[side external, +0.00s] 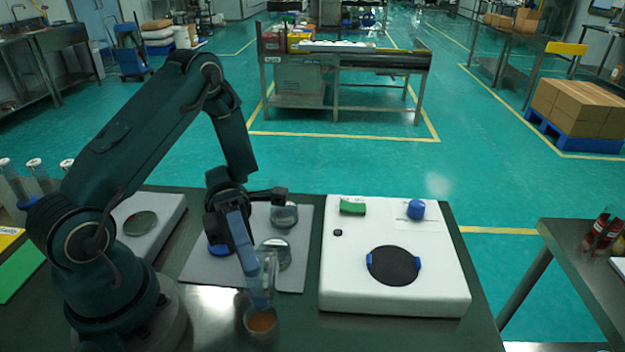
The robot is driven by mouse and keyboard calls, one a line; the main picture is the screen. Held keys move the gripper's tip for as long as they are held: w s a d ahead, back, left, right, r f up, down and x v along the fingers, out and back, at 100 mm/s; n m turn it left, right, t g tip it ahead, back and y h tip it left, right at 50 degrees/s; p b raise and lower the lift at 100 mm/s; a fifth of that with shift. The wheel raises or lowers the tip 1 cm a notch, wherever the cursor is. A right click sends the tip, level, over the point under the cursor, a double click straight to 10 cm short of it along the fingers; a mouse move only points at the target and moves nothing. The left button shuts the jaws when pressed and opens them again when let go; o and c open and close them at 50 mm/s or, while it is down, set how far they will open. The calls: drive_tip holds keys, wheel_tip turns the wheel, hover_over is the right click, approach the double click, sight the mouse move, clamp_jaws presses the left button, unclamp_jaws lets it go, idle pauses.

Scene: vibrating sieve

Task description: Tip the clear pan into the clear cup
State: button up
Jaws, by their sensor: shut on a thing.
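My gripper (252,264) points down over the front of the bench, its blue fingers shut on the clear pan (268,268). The pan is see-through and appears tipped steeply, on edge, above the clear cup. The clear cup (261,322) stands on the dark bench near the front edge, with orange-brown material in it. The pan's lower edge is close to the cup's mouth; I cannot tell whether they touch. Whether anything is left in the pan is too small to see.
Round sieve parts (284,216) lie on a grey mat (200,268) behind the gripper. A white shaker base (340,290) with a black disc (393,265) and blue clamps stands to the right. A grey block (160,212) and clear tubes (38,180) are at left.

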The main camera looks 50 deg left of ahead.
sight(273, 288)
drive_tip(key=shift+f, duration=2.1)
drive_tip(key=shift+w+d+n+y, duration=0.1)
drive_tip(key=shift+n+y, duration=0.2)
drive_tip(key=shift+n, duration=0.2)
drive_tip(key=n+y, duration=0.2)
drive_tip(key=w+d+r+n, duration=0.1)
drive_tip(key=n, duration=0.1)
drive_tip(key=shift+y, duration=0.4)
drive_tip(key=n, duration=0.1)
drive_tip(key=n+y, duration=0.1)
drive_tip(key=g+y, duration=0.1)
drive_tip(key=shift+w+d+r+n, duration=0.2)
drive_tip(key=shift+r+n, duration=0.05)
drive_tip(key=shift+n, duration=0.15)
drive_tip(key=shift+w+d+r+n+g+y, duration=0.1)
drive_tip(key=shift+r+n+g+y, duration=0.15)
drive_tip(key=shift+r+n+y, duration=0.25)
drive_tip(key=shift+d+r+n+g+y, duration=0.1)
drive_tip(key=shift+r+n+g+y, duration=0.25)
drive_tip(key=shift+n, duration=0.35)
drive_tip(key=r+n+g+y, duration=0.1)
drive_tip(key=n+y, duration=0.1)
drive_tip(key=shift+w+r+n, duration=0.1)
drive_tip(key=shift+n, duration=0.2)
